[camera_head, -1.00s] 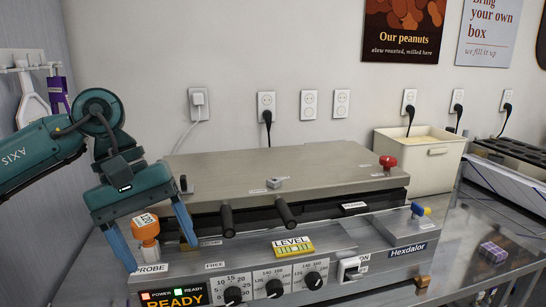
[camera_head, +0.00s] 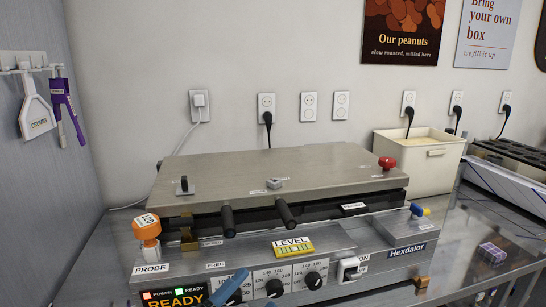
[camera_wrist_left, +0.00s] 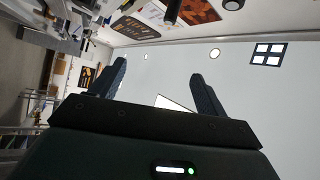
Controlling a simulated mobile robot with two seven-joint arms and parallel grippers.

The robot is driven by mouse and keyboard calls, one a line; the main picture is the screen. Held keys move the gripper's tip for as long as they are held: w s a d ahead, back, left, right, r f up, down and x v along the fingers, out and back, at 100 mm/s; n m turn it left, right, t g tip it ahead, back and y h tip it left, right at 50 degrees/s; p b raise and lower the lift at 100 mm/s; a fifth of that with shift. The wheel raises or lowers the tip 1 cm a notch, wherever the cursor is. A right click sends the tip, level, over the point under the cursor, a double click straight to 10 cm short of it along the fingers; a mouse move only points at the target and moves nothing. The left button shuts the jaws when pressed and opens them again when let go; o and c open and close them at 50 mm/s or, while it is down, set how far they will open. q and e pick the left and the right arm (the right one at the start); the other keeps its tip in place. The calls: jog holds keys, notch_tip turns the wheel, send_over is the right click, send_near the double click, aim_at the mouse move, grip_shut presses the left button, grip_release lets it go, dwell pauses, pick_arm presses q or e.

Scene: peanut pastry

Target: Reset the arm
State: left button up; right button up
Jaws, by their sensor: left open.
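My left gripper (camera_head: 232,287) shows in the head view only as a blue finger at the bottom edge, in front of the machine's dials. The rest of the left arm is out of that view. In the left wrist view the left gripper (camera_wrist_left: 157,72) has its two dark fingers wide apart with nothing between them. That camera looks sideways at a pale wall or ceiling. My right gripper is in neither view.
A metal Hexdalor press (camera_head: 280,172) with its lid down fills the middle. An orange knob (camera_head: 147,228) stands at its left and a cream bin (camera_head: 418,158) behind right. A purple patterned block (camera_head: 492,252) lies right. Scrapers (camera_head: 36,115) hang on the left wall.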

pick_arm(q)
jog(key=s+a+f+n+g+y, duration=0.2)
jog(key=s+a+f+n+y, duration=0.1)
jog(key=f+n, duration=0.3)
jog(key=s+a+f+n+g+y, duration=0.1)
jog(key=s+a+f+n+y, duration=0.3)
jog(key=f, duration=0.7)
jog(key=s+a+f+n+g+y, duration=0.2)
jog(key=s+a+f+n+y, duration=0.1)
jog(key=s+f+n+y, duration=0.2)
notch_tip(320, 180, down, 4)
jog(key=s+n, duration=0.2)
jog(key=n, duration=0.2)
jog(key=shift+s+a+g, duration=0.2)
jog(key=shift+a+g, duration=0.1)
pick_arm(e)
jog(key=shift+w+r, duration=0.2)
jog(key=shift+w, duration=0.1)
pick_arm(q)
jog(key=shift+r, duration=0.1)
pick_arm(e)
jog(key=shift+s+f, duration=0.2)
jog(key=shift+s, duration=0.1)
